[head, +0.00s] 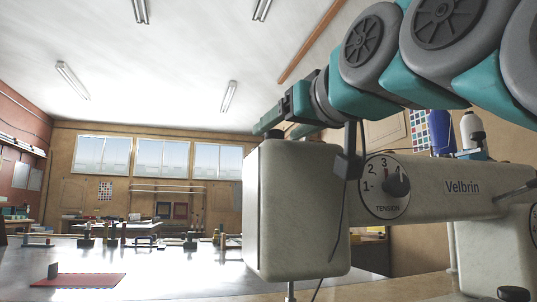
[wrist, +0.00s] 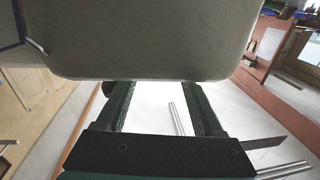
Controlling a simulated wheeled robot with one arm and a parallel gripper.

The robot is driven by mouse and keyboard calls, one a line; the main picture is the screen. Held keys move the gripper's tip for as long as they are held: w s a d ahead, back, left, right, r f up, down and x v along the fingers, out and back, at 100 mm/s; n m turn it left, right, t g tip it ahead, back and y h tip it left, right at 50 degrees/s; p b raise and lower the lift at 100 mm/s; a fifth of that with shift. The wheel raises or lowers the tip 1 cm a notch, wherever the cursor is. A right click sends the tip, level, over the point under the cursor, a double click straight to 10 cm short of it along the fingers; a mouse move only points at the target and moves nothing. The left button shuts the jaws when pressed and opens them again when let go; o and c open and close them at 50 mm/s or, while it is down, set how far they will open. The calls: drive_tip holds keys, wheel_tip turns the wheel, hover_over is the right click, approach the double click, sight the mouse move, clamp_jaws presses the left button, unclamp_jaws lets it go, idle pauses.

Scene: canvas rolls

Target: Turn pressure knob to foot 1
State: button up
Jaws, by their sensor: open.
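A cream sewing machine (head: 295,215) marked Velbrin fills the right of the head view. Its front carries a black knob (head: 397,184) on a round white dial labelled TENSION, with marks 1, 2 and 3 readable. No label reading pressure or foot shows.
The machine stands on a grey table (head: 190,275). A red mat (head: 78,281) lies front left. Thread spools (head: 472,128) stand on top of the machine at right.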

sight(279, 131)
drive_tip(key=shift+x, duration=1.5)
clamp_jaws()
